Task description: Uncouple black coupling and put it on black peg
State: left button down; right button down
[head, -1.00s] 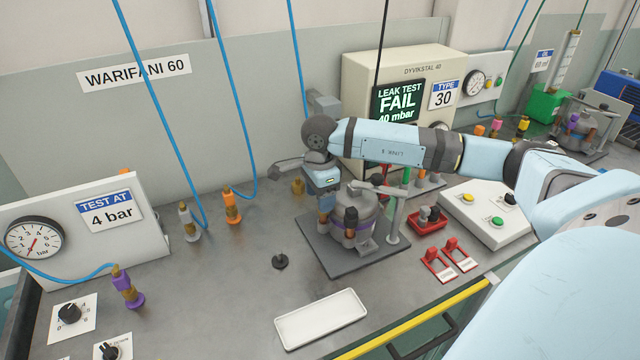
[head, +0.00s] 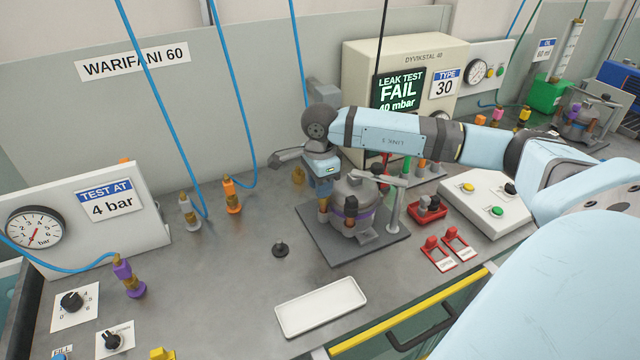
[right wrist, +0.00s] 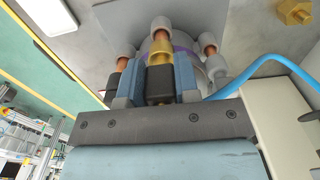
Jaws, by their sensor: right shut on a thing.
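The black coupling (right wrist: 159,88) is between the blue fingers of my right gripper (right wrist: 158,82) in the right wrist view. Its gold-coloured end points at a copper pipe stub of the compressor; I cannot tell whether they are still joined. In the head view my right gripper (head: 322,190) is at the left side of the grey compressor (head: 356,200), and its fingers largely hide the coupling. The black peg (head: 280,249) stands bare on its round base on the bench, left of the compressor plate. My left gripper is not in view.
A white tray (head: 320,306) lies in front. Orange (head: 232,197) and grey (head: 189,212) couplings with blue hoses stand behind left; a purple one (head: 128,277) is further left. Red switches (head: 443,250) and a button box (head: 488,205) are right. Bench around the peg is clear.

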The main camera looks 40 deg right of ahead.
jog(key=shift+r, duration=0.2)
jog(key=shift+r+p, duration=1.05)
jog(key=shift+r, duration=1.1)
